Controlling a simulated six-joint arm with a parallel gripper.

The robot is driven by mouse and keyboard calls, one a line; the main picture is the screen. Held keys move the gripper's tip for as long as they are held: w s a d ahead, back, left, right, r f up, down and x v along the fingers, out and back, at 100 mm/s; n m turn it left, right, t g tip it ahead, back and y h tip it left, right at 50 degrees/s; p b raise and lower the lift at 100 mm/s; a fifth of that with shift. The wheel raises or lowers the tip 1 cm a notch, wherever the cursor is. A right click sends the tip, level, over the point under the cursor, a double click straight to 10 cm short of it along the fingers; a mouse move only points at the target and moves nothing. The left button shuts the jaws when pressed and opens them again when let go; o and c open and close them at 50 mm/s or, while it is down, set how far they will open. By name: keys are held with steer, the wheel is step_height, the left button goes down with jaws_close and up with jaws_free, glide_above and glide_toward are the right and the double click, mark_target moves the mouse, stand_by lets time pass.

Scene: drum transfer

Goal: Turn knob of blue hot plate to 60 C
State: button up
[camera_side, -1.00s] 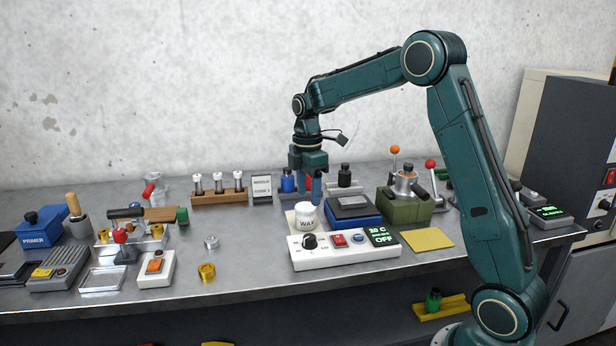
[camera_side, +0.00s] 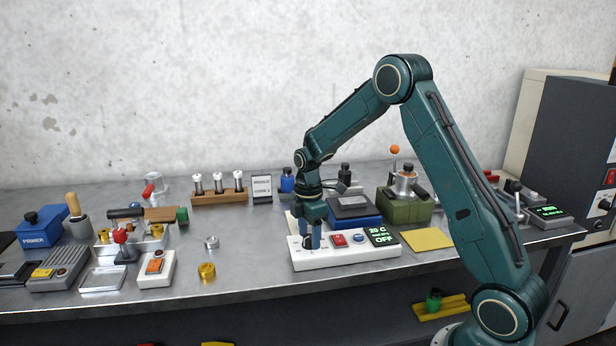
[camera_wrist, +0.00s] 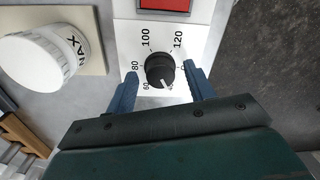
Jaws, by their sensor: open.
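The blue hot plate (camera_side: 369,222) has a dark top and stands behind a white control panel (camera_side: 345,259) in the side view. The black knob (camera_wrist: 160,69) shows in the wrist view on a white dial plate marked 60, 80, 100 and 120; a further mark is partly covered by a finger. The knob's white pointer line faces the lower right, off the 60 mark. My gripper (camera_wrist: 163,85) is open, one blue finger on each side of the knob, with small gaps visible. The display (camera_side: 383,237) reads 20 C and OFF.
A white wax jar (camera_wrist: 40,58) stands left of the dial in the wrist view. A red button (camera_side: 339,240) and a blue button (camera_side: 359,238) sit right of my gripper. A yellow pad (camera_side: 428,238) lies further right. A brass ring (camera_side: 207,270) lies left of the panel.

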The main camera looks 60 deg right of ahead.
steer(key=shift+f, duration=0.25)
steer(key=c, duration=1)
steer(key=shift+o, duration=0.2)
steer(key=shift+m, duration=0.4)
steer(key=m, duration=1.1)
